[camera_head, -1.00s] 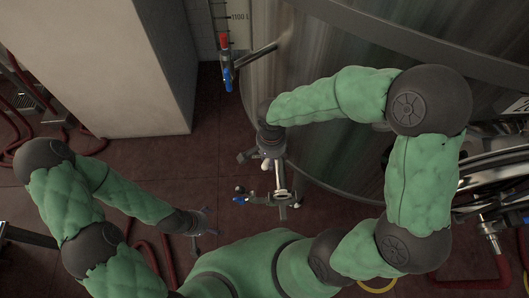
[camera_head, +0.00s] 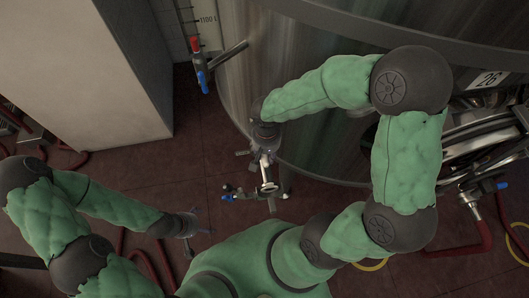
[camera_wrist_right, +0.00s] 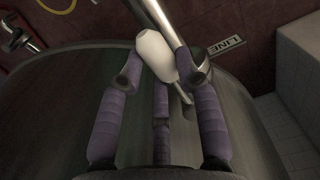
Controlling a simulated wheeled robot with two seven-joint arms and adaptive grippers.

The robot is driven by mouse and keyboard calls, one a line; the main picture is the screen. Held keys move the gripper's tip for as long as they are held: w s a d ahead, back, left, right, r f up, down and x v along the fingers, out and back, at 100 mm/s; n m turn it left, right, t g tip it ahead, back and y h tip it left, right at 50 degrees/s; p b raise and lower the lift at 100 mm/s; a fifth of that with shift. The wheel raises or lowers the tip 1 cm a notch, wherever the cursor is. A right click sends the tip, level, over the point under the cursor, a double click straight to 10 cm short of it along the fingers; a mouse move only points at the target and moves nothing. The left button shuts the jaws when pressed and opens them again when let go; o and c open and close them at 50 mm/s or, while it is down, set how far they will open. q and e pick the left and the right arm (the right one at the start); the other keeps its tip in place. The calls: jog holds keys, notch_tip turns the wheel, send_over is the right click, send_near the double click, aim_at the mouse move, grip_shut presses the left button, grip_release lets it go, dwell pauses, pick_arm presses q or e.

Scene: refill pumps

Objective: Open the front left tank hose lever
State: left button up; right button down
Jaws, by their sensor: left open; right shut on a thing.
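The tank (camera_head: 320,150) is a large metal cylinder with a pipe fitting (camera_head: 271,188) low on its near side. A white lever (camera_wrist_right: 155,52) sits on a metal pipe (camera_wrist_right: 163,20) in the right wrist view. My right gripper (camera_head: 262,156) is at this fitting in the head view. In the wrist view its purple fingers (camera_wrist_right: 157,85) are shut around the white lever; the exact contact is partly hidden. My left gripper (camera_head: 197,222) is open and empty, low over the floor at left.
A blue-handled valve (camera_head: 226,198) is at the fitting's left end. A valve with red and blue parts (camera_head: 200,70) is on the upper left. A pale block (camera_head: 95,70) stands at left. Red hoses (camera_head: 145,262) lie on the floor.

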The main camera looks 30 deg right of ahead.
jog(key=shift+s+f, duration=0.1)
jog(key=shift+s, duration=0.1)
jog(key=c, duration=0.8)
grip_release()
jog(key=shift+d, duration=0.15)
jog(key=shift+c, duration=0.2)
jog(key=shift+w, duration=0.1)
jog(key=shift+w+r, duration=0.1)
jog(key=shift+r, duration=0.25)
notch_tip(320, 180, up, 11)
jog(key=shift+r, duration=0.2)
jog(key=shift+r, duration=0.1)
